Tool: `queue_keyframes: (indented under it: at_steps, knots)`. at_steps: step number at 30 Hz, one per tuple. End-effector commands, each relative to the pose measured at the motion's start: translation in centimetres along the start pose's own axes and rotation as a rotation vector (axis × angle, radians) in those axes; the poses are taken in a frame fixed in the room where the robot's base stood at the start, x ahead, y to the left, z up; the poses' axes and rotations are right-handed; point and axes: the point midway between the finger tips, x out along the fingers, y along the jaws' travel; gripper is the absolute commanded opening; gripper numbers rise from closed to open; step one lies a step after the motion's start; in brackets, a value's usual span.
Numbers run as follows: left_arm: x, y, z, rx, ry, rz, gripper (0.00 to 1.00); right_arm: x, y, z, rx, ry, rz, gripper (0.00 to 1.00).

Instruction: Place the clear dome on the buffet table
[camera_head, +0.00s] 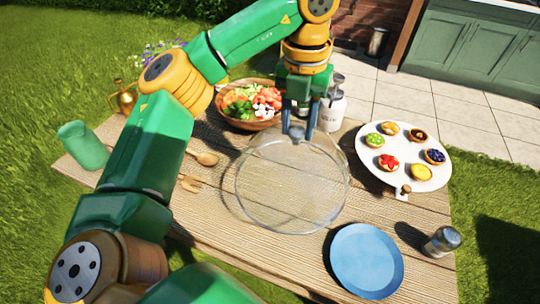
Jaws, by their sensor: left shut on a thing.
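The clear dome (290,190) is a round, see-through cover with a pale rim, in the middle of the view. My left gripper (298,132) points down at the dome's far side and is shut on its top part; the exact grip is small and hard to make out. The dome shows over the wooden table (225,235). I cannot tell whether its rim touches the boards or hangs just above them. My right gripper is not in view.
A white stand with several tarts (405,150) is right of the dome. A blue plate (366,261) and a shaker (441,241) are at the front right. A salad bowl (250,123), a white jar (331,112), wooden utensils (203,157) and a green glass (83,146) stand around. Bare boards lie front left.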

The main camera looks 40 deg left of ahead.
Motion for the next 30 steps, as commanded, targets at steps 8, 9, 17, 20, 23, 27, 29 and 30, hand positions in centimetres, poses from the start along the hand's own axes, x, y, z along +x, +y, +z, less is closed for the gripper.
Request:
queue_keyframes:
  at_steps: [8,9,17,20,23,27,29,30]
  knots:
    - [4.2,3.5,-1.2,-0.001,0.001,0.001,0.0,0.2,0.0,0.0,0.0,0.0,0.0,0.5]
    - [4.6,3.9,-1.3,-0.001,0.001,0.001,0.0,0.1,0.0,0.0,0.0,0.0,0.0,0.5]
    - [7.1,4.8,-1.6,0.001,0.002,0.001,0.0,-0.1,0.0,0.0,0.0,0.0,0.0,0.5]
    - [8.3,4.8,-1.6,0.001,0.002,0.002,0.0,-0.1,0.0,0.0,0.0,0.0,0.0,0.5]
    - [8.9,4.8,-1.6,0.001,0.0,0.0,0.0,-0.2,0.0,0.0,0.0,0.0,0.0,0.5]
    - [9.0,4.8,-1.6,0.001,-0.001,0.0,0.0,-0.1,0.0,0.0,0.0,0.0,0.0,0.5]
    - [9.0,4.8,-1.6,0.001,-0.001,0.0,0.0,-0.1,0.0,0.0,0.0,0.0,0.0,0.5]
    - [9.0,4.8,-1.6,0.001,-0.001,0.0,0.0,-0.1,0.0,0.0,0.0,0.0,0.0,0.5]
